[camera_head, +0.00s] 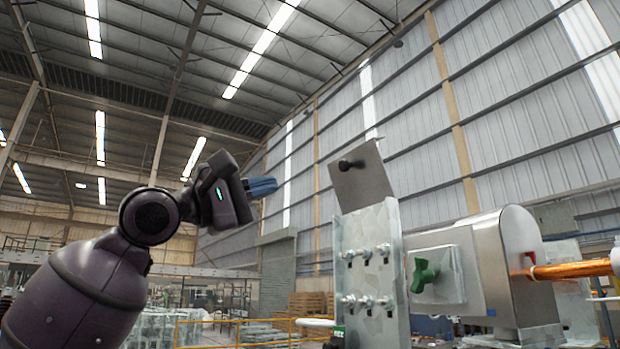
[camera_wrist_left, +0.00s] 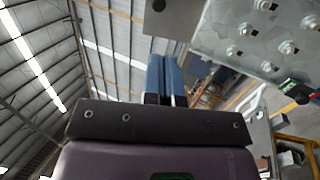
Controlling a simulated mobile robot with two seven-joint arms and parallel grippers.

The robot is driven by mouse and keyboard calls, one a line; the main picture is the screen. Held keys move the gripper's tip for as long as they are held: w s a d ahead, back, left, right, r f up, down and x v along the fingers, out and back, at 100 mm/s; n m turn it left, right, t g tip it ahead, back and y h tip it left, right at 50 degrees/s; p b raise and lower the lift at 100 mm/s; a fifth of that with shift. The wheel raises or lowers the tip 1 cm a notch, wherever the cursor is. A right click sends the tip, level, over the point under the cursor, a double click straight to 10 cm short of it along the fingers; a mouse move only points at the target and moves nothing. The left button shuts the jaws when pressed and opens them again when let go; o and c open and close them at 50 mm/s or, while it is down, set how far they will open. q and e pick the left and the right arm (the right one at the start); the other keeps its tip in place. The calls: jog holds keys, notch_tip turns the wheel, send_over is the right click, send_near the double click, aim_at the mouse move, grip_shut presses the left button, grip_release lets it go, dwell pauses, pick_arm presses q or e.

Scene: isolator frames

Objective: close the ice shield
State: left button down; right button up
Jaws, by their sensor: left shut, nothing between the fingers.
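The ice shield appears to be the grey metal plate (camera_head: 365,186) with a black round knob (camera_head: 351,165). It stands up, tilted, above the upright galvanized plate (camera_head: 368,240) of the isolator. In the left wrist view the grey plate (camera_wrist_left: 178,22) and its knob (camera_wrist_left: 158,5) show at the top edge, partly cut off. My left gripper (camera_head: 272,187) is left of the grey plate and apart from it, its blue fingers pointing right. In the left wrist view its fingers (camera_wrist_left: 166,58) are shut together, with nothing between them. My right gripper is not in view.
The space between my left gripper and the grey plate is clear.

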aim_at(341, 168)
pick_arm(q)
jog(key=p+x, duration=0.3)
jog(key=x, duration=0.9)
jog(key=shift+w+d+r+p, duration=0.15)
jog(key=shift+d+p, duration=0.15)
jog(key=shift+w+d+r, duration=0.1)
jog(key=shift+w+d, duration=0.15)
jog(key=shift+d, duration=0.1)
